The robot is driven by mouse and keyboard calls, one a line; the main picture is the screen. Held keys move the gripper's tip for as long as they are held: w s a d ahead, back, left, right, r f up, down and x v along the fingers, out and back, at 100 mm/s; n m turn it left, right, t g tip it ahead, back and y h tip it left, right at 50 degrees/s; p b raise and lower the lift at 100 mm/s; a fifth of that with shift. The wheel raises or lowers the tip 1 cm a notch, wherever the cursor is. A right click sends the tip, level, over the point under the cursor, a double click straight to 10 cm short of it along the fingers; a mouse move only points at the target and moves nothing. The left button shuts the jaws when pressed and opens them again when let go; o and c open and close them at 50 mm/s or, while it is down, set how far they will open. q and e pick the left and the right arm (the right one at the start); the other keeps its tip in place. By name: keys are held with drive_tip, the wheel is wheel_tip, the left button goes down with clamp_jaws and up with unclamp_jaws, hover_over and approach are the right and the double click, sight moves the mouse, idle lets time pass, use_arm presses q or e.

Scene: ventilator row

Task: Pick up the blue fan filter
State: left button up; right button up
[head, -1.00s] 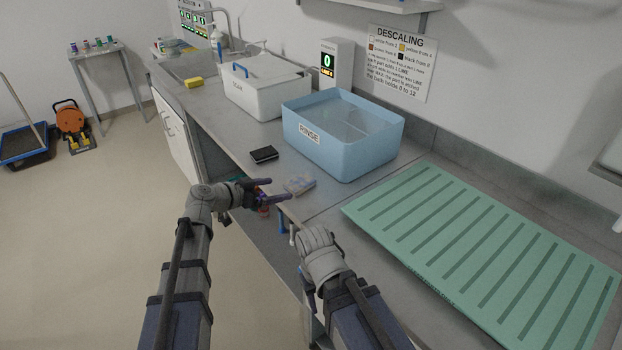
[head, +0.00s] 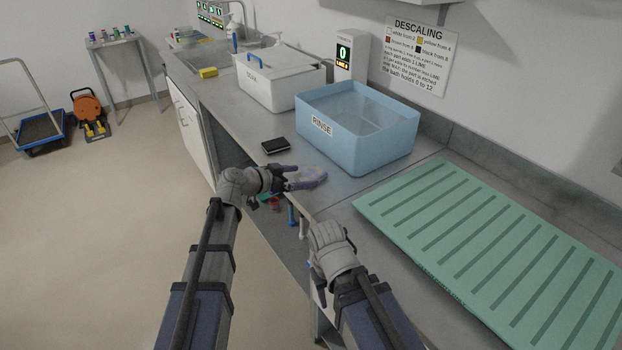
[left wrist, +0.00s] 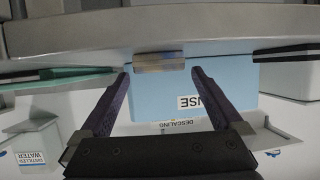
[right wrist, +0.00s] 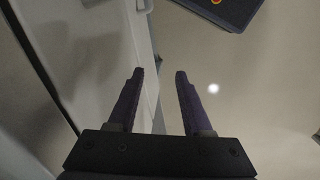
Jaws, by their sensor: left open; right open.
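A small pale bluish item (head: 314,174), likely the blue fan filter, lies near the counter's front edge in front of the rinse tub. In the left wrist view a flat block with a grey-brown face (left wrist: 160,62) sits just beyond and between the fingertips. My left gripper (head: 297,178) is open at the pale item and partly covers it in the head view; I see no grip on it. My right gripper (right wrist: 160,72) is open and empty, pointing down over the floor by the cabinet front; its fingers are mostly hidden in the head view.
A black square item (head: 276,146) lies left of the pale item. The blue rinse tub (head: 345,150) stands behind, with a white soak box (head: 270,92) farther left. A green ribbed mat (head: 375,205) covers the right counter. Open floor lies to the left.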

sight(309, 175)
use_arm(q)
drive_tip(key=x, duration=0.3)
drive_tip(key=shift+d+b, duration=0.1)
drive_tip(key=shift+b, duration=0.3)
drive_tip(key=c, duration=1.3)
wheel_tip(309, 175, up, 10)
drive_tip(key=p, duration=1)
